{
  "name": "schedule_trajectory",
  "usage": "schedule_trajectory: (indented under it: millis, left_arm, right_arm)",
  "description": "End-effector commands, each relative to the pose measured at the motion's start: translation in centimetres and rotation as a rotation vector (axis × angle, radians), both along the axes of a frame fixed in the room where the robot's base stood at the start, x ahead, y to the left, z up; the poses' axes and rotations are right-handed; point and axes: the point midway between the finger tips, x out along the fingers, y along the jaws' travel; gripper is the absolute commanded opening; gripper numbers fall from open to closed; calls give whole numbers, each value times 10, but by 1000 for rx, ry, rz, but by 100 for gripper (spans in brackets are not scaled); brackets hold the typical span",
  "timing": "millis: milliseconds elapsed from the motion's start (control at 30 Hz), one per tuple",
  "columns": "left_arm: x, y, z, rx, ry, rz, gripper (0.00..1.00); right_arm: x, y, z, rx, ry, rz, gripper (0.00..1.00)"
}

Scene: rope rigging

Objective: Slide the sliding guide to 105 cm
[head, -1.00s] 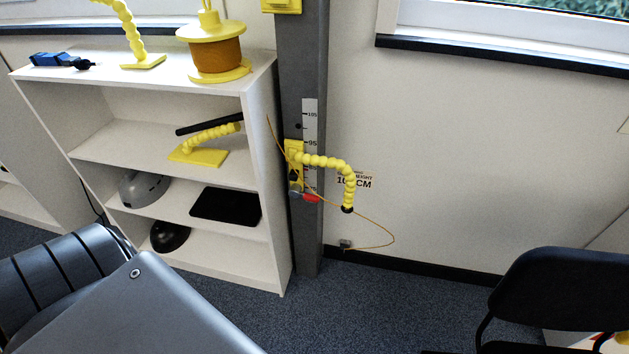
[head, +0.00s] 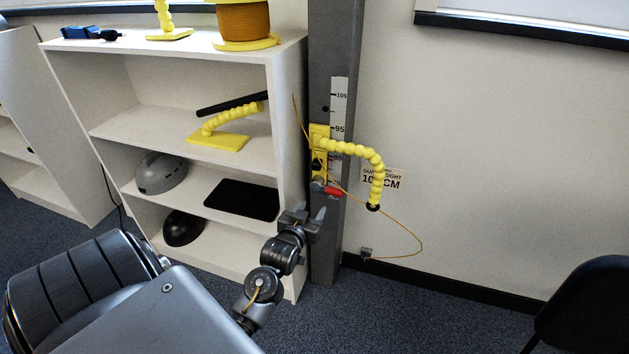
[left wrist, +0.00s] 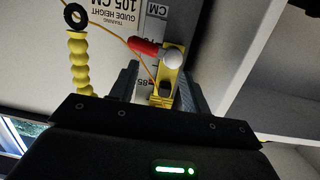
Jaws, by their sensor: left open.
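The yellow sliding guide (head: 319,150) sits on the grey post (head: 340,40) beside a white scale (head: 338,100), a little below the 95 mark. Its yellow segmented arm (head: 365,153) curves out to the right and down, with an orange cord (head: 408,236) hanging near it. A red part (head: 333,191) and a grey knob (head: 317,185) are at its lower end. My left gripper (head: 308,219) is open just below and left of the knob. In the left wrist view the guide (left wrist: 170,75) and its pale knob (left wrist: 173,57) appear between the fingers. My right gripper is not in view.
A white shelf unit (head: 290,60) stands close left of the post, holding a yellow-armed stand (head: 220,140), helmets and a black tablet. A sign reading 105 CM (head: 384,180) is on the wall. A black chair (head: 590,310) stands at lower right.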

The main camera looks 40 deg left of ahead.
Motion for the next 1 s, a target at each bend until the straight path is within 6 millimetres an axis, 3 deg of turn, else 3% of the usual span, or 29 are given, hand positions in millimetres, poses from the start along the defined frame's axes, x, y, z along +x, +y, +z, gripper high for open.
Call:
schedule_trajectory:
  millis: [100,233,467,1000]
  left_arm:
    - [-7,14,47,23,-112,38,47]
    - [-13,19,70,33,-156,55,47]
    - [-8,22,74,35,-162,57,47]
    - [74,55,73,35,-162,56,47]
  right_arm:
    - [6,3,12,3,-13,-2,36]
    - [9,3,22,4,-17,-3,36]
    - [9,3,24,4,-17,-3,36]
    - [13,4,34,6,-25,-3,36]
